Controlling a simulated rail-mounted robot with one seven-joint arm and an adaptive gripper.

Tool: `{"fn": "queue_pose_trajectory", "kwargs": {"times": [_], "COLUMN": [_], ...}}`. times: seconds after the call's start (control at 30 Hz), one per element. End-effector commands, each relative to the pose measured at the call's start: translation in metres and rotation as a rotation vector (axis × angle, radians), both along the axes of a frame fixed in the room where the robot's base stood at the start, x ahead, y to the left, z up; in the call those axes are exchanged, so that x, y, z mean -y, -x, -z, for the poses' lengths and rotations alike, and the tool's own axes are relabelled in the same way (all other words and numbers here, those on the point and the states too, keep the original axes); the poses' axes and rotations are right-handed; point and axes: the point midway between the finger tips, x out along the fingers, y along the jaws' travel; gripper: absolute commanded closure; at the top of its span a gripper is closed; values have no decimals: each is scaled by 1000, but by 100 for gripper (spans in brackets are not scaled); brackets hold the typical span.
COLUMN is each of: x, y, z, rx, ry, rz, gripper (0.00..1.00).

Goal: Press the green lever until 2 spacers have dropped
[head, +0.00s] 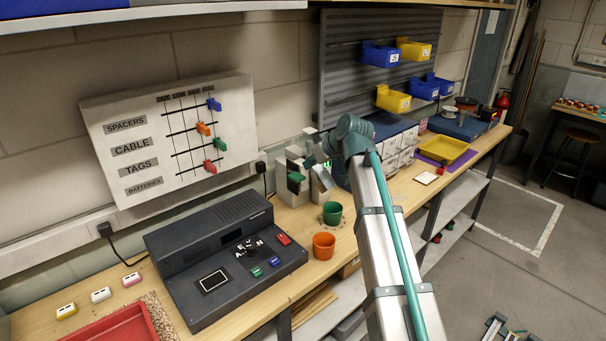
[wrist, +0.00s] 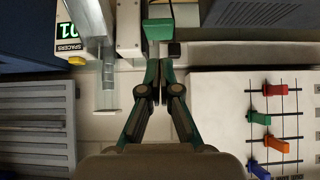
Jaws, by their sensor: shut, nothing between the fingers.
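The green lever (head: 296,177) sticks out from the front of a pale dispenser (head: 283,187) on the bench. In the wrist view the green lever (wrist: 158,29) is at the top centre. My gripper (wrist: 160,72) is shut and empty, its tips just short of the lever in that picture; contact does not show. In the head view my gripper (head: 308,162) is small and partly hidden near the dispenser's top. A lit green counter (wrist: 69,31) marked SPACERS shows a 1 and a 0, upside down. A clear tube (wrist: 108,75) stands beside it. No loose spacer is clearly visible.
A green cup (head: 332,214) and an orange cup (head: 323,246) stand in front of the dispenser. A dark console (head: 225,262) is to the left. A wall board (head: 170,135) with coloured sliders hangs above.

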Motion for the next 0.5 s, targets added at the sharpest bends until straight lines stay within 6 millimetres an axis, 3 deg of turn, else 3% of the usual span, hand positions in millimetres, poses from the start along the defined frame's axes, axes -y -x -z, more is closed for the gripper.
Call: {"fn": "queue_pose_trajectory", "kwargs": {"times": [0.2,0.5], "x": [12,15], "y": [13,16], "z": [-17,-23], "rx": [2,1], "ry": [0,-1], "rz": [1,0], "gripper": [100,100]}}
